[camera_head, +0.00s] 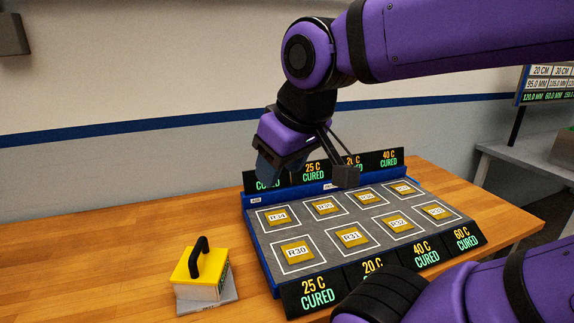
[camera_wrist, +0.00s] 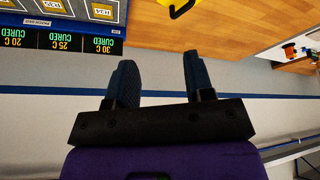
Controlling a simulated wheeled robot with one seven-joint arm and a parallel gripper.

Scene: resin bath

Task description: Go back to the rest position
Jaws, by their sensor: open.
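My gripper (camera_head: 312,172) is raised above the back edge of the resin bath panel in the head view. Its two fingers stand apart with nothing between them, as the wrist view (camera_wrist: 161,82) also shows. The grey panel (camera_head: 378,241) with a blue frame lies on the wooden table. Several yellow labelled blocks, such as R30 (camera_head: 297,252) and R34 (camera_head: 278,217), sit in white outlined squares on it. The gripper touches none of them.
Displays reading CURED, such as the 25 C one (camera_head: 317,294), line the panel's front and back. A yellow-topped block with a black handle (camera_head: 192,265) stands on a grey plate at left. The wooden table (camera_head: 110,262) is bare around it. A side table (camera_head: 525,155) stands at right.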

